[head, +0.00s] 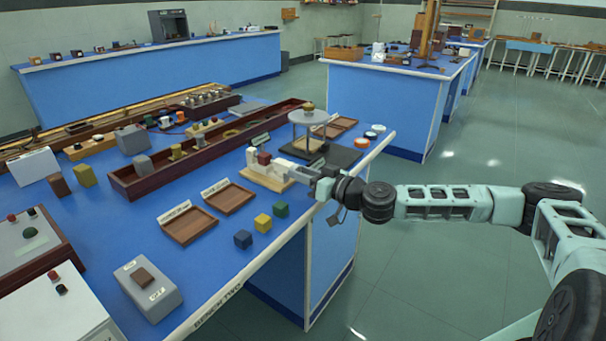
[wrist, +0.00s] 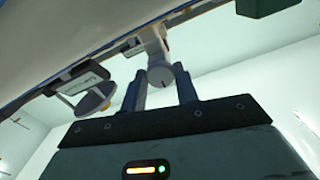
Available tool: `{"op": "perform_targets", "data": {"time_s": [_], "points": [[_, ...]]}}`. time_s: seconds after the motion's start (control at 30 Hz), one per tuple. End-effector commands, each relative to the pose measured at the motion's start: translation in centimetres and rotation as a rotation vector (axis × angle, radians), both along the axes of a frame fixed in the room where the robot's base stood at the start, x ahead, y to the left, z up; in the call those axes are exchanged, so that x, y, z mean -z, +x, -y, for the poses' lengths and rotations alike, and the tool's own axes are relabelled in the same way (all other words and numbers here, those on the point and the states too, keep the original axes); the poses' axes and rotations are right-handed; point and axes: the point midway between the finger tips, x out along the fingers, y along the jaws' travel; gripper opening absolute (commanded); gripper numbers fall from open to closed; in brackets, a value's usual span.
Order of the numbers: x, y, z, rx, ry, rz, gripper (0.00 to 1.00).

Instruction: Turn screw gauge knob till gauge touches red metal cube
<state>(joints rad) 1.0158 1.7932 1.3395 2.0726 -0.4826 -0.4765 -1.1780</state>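The screw gauge (head: 284,165) is a white device on a pale wooden base (head: 262,180) near the right edge of the blue bench. The red metal cube (head: 264,157) sits at its left part; whether the gauge touches it is too small to tell. My gripper (head: 316,178) is at the gauge's right end. In the wrist view, my gripper's two fingers (wrist: 160,88) stand on either side of the round white knob (wrist: 160,75). The fingers are very close to the knob's sides; I cannot tell whether they press on it.
A round-topped stand (head: 308,117) on a dark base is behind the gauge. Two brown trays (head: 188,226) and green, yellow and blue cubes (head: 263,223) lie in front. A long wooden box (head: 150,184) is to the left. The floor to the right is open.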

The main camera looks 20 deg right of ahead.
Motion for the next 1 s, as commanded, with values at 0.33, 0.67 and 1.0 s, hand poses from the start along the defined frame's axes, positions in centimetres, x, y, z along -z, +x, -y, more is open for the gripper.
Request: {"op": "perform_targets", "data": {"time_s": [0.33,0.67,1.0], "points": [[0.05,-0.03,0.01,0.000,0.015,-0.011,0.07],[0.15,-0.04,-0.01,-0.001,0.154,-0.111,0.07],[0.09,-0.07,-0.02,-0.001,0.342,-0.248,0.07]]}}
